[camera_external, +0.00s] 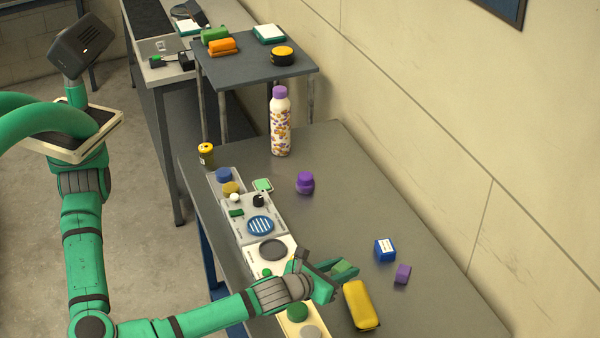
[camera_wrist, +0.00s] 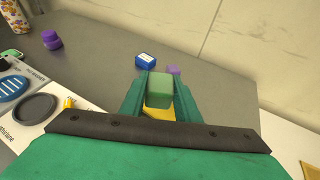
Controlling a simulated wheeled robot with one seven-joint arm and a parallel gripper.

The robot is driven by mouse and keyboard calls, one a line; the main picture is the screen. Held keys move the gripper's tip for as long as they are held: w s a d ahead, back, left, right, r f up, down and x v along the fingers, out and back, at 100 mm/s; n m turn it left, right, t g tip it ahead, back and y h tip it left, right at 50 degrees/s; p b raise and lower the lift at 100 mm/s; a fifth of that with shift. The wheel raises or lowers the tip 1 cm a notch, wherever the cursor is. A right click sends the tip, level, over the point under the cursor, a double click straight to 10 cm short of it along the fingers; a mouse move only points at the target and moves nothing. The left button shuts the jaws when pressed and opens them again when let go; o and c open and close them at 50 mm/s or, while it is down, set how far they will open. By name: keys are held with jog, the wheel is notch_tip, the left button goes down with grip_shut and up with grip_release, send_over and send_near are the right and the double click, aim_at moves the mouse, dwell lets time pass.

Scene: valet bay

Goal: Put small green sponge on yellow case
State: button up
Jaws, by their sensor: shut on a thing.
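The small green sponge (camera_external: 344,270) is between the fingers of my gripper (camera_external: 338,272). It also shows in the wrist view (camera_wrist: 159,90), gripped between the two green fingers (camera_wrist: 160,92). The yellow case (camera_external: 361,305) lies on the grey table, just in front of and to the right of the gripper in the external view. In the wrist view only a part of the yellow case (camera_wrist: 160,114) shows below the sponge, and the rest is hidden by the gripper. The sponge appears raised above the table; I cannot tell whether it touches the case.
A blue box (camera_external: 385,250) and a purple block (camera_external: 402,274) stand right of the gripper. A purple jar (camera_external: 305,183) and a patterned bottle (camera_external: 281,125) are farther back. White panels with round pieces (camera_external: 261,226) line the left edge. The table's middle is clear.

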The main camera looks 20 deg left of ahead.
send_over(361, 300)
notch_tip(361, 300, down, 6)
jog(key=shift+f, duration=1.6)
jog(key=shift+f, duration=0.1)
jog(key=o, duration=1)
jog(key=v, duration=1.2)
